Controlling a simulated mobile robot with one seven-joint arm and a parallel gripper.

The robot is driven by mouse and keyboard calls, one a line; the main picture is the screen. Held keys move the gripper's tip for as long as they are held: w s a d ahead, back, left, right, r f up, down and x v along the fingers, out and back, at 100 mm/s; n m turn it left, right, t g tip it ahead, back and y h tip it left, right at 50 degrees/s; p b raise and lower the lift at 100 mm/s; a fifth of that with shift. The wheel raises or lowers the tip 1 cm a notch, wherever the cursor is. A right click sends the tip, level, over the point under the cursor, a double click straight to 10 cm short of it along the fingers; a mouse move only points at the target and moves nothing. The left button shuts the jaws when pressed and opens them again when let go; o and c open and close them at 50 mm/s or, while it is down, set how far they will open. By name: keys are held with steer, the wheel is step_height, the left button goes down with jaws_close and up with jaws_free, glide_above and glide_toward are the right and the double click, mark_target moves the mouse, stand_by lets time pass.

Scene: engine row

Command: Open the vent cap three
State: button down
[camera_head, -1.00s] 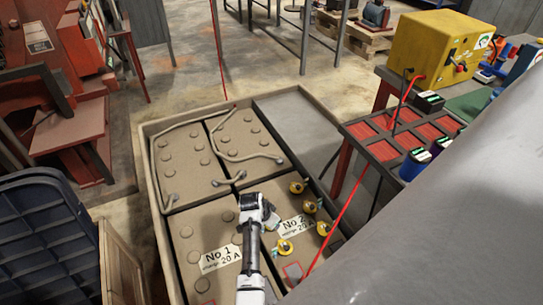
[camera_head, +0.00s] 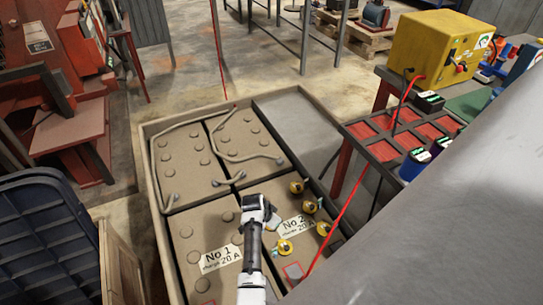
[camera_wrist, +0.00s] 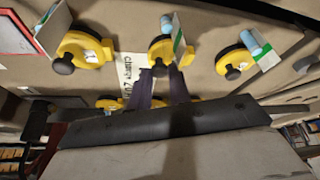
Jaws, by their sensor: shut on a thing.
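Several yellow vent caps with dark knobs sit on the No. 2 battery (camera_head: 290,262). In the head view, one cap (camera_head: 285,247) is in front of my gripper (camera_head: 271,217) and others stand to its right. In the wrist view, my gripper (camera_wrist: 160,86) is shut on the black knob of the middle yellow cap (camera_wrist: 162,49). A left cap (camera_wrist: 84,50) and a right cap (camera_wrist: 234,63) flank it, and two more show low behind the fingers. I cannot read which cap is number three. Whether the held cap has turned or lifted cannot be told.
The batteries lie in a beige-rimmed tray (camera_head: 157,222). The No. 1 battery (camera_head: 195,240) is on the left. A red cable (camera_head: 340,215) runs near the right side. Small pale-blue and green pieces (camera_wrist: 178,30) stand beside some caps. A red-topped bench (camera_head: 385,152) is to the right.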

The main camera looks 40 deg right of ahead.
steer(key=shift+w+d+r+g+b, duration=0.15)
steer(key=shift+w+r+g+b, duration=0.25)
steer(key=shift+w+g, duration=0.45)
steer(key=g+b, duration=0.1)
steer(key=w+g+y+b, duration=0.1)
steer(key=shift+d+r+n+g+b, duration=0.1)
steer(key=shift+d+n+g+b, duration=0.15)
steer(key=shift+n+b, duration=0.15)
steer(key=g+b, duration=0.1)
steer(key=b, duration=0.2)
steer(key=w+g+b, duration=0.1)
steer(key=b, duration=0.2)
steer(key=shift+w+d+r+n+g+y, duration=0.1)
steer(key=shift+w+n+g+y, duration=0.2)
steer(key=shift+g, duration=0.1)
steer(key=b, duration=0.2)
steer(key=g+b, duration=0.1)
steer(key=b, duration=0.1)
steer(key=shift+w+d+r+g+b, duration=0.1)
steer(key=shift+w+r+g+b, duration=0.15)
steer(key=shift+w+g+b, duration=0.1)
steer(key=shift+r, duration=0.15)
steer(key=c, duration=1.3)
jaws_free()
